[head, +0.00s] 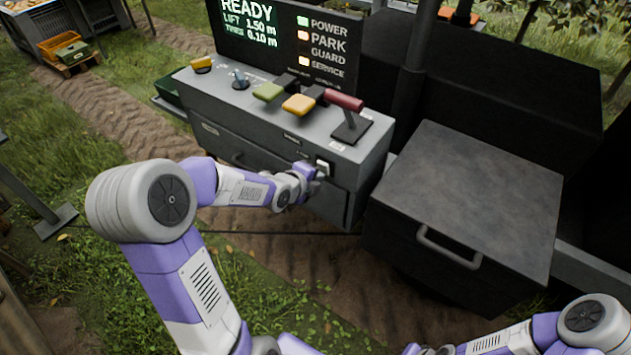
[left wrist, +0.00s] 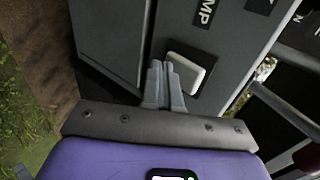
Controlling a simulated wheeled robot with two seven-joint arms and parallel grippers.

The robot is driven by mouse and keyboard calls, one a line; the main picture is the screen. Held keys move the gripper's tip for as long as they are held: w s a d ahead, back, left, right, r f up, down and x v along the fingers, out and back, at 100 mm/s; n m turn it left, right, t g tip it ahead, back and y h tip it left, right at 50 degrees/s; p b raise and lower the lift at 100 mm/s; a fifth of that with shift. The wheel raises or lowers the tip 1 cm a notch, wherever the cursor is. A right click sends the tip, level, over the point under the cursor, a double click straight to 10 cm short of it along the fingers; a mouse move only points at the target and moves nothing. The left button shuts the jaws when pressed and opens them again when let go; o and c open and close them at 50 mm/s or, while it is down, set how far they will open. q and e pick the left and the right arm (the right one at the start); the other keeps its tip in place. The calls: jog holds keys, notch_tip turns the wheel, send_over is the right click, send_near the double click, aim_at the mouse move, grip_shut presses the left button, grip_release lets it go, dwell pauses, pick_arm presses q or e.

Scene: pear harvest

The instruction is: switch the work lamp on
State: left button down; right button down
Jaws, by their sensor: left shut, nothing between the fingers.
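A pale rocker switch (head: 323,167) sits on the front face of the grey control console, near its right end. In the left wrist view the switch (left wrist: 187,73) is a light, rounded block in a dark frame, beside a label whose visible letters read "MP". My left gripper (head: 313,172) is at the console front, right by the switch. In the left wrist view its fingers (left wrist: 162,68) are shut and empty, with the tips beside the switch's left edge. I cannot tell whether they touch it. My right gripper is out of view; only part of that arm shows at bottom right.
The console top (head: 220,83) carries a yellow knob (head: 201,64), a small blue lever, green and yellow handles and a red-handled lever (head: 344,102). A display stands behind. A dark box with a handle (head: 465,215) stands to the right. Grass and soil lie in front.

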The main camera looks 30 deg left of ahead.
pick_arm(q)
jog(key=shift+r, duration=0.25)
jog(key=shift+r+p, duration=0.55)
jog(key=shift+r, duration=0.25)
jog(key=shift+s, duration=0.1)
